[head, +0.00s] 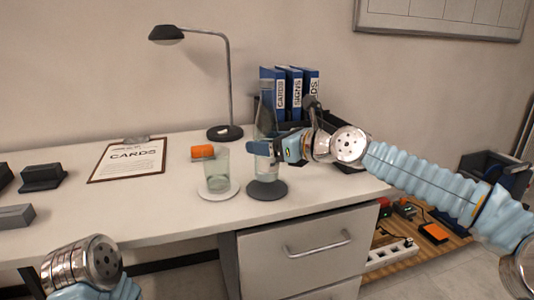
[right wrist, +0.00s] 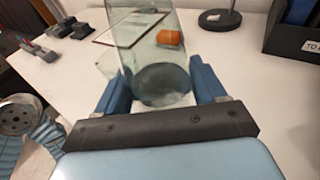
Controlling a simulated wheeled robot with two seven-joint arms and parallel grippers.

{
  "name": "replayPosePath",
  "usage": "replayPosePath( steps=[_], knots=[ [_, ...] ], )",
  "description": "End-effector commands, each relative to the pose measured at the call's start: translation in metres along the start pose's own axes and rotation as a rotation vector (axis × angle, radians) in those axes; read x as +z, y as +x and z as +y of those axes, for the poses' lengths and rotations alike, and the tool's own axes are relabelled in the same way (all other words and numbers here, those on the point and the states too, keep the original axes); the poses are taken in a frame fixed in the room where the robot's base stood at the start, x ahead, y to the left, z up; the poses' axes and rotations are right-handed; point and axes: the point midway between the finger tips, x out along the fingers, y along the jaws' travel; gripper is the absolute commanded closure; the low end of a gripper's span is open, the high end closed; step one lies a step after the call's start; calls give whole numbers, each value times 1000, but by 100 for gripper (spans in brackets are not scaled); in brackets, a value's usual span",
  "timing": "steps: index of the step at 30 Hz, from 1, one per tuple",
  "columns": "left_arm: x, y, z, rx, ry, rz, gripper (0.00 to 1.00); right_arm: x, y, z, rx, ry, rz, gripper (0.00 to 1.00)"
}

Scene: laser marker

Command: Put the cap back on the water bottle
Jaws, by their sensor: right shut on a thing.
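The clear water bottle (head: 265,115) is tall and upright over a dark round coaster (head: 267,193); I cannot tell whether its base touches it. My right gripper (head: 264,146) is shut around the bottle's body, and in the right wrist view its blue fingers (right wrist: 163,86) lie on both sides of the clear wall. No cap is clear to see on the narrow top. A short orange cylinder (head: 203,152), perhaps the cap, lies on the desk to the left, behind a drinking glass. It also shows in the right wrist view (right wrist: 168,37). My left gripper is out of view.
The drinking glass (head: 217,170) stands on a white coaster (head: 218,192), close left of the bottle. A lamp (head: 225,131) and blue binders (head: 279,95) stand behind. A clipboard (head: 128,160) lies left on the desk (head: 150,208). The desk's front edge and a drawer are near.

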Motion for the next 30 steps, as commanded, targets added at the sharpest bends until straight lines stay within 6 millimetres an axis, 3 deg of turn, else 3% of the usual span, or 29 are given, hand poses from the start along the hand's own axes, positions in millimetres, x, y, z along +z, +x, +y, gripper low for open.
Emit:
replayPosePath(
  steps=[5,17,18,23,30],
  knots=[
    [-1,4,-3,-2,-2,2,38,-22,4,2,1,-1,-2,100],
    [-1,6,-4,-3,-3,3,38,-26,5,2,2,-2,-3,100],
    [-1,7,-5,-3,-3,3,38,-28,5,2,2,-2,0,29],
    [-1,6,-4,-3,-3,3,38,-27,5,2,2,-2,0,5],
    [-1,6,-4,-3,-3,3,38,-27,5,2,2,-1,0,5]
  ],
)
